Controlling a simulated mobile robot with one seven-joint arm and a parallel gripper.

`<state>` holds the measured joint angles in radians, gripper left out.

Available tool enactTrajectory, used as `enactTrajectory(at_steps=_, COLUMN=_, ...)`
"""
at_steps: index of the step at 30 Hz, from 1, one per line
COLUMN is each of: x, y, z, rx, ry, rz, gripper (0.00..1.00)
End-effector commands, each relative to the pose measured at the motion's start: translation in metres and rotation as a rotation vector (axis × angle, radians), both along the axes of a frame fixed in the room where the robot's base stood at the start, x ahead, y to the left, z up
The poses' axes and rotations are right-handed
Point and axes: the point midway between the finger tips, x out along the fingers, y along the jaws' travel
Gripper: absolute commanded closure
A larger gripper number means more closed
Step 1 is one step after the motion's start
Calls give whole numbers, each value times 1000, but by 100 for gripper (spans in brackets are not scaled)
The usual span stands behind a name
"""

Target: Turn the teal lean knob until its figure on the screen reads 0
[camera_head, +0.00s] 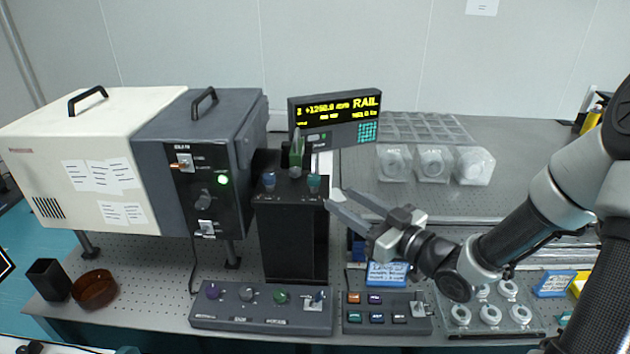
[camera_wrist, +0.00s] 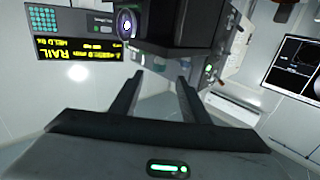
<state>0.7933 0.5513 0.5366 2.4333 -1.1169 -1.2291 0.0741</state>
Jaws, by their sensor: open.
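The teal knob (camera_head: 314,182) stands on top of a black upright box (camera_head: 292,240), at its front right corner. A blue knob (camera_head: 268,180) stands on the same top to its left. The screen (camera_head: 336,108) behind shows yellow text with "RAIL" and a figure that looks like +1260.0; its small print is unclear. It appears upside down in the wrist view (camera_wrist: 78,48). My gripper (camera_head: 337,197) is open and empty, just right of the teal knob and apart from it. In the wrist view, the space between my fingers (camera_wrist: 160,76) is empty.
A green-and-grey part (camera_head: 296,152) stands behind the knobs. A control box with knobs (camera_head: 262,308) and a button box (camera_head: 387,313) lie in front. A cream and grey cabinet (camera_head: 195,110) fills the left. Clear plastic holders (camera_head: 430,163) stand back right.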

Motion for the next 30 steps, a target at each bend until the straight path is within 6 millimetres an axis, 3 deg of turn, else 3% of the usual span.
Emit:
enactTrajectory(at_steps=7, x=40, y=39, z=0, rx=2, ry=-1, rz=3, gripper=58)
enactTrajectory(at_steps=15, x=72, y=67, z=0, rx=1, ry=-1, rz=0, gripper=58)
enactTrajectory(at_steps=28, x=80, y=73, z=0, rx=0, ry=0, rz=-2, gripper=58)
enactTrajectory(at_steps=30, x=80, y=73, z=0, rx=-1, ry=-1, rz=-2, gripper=68)
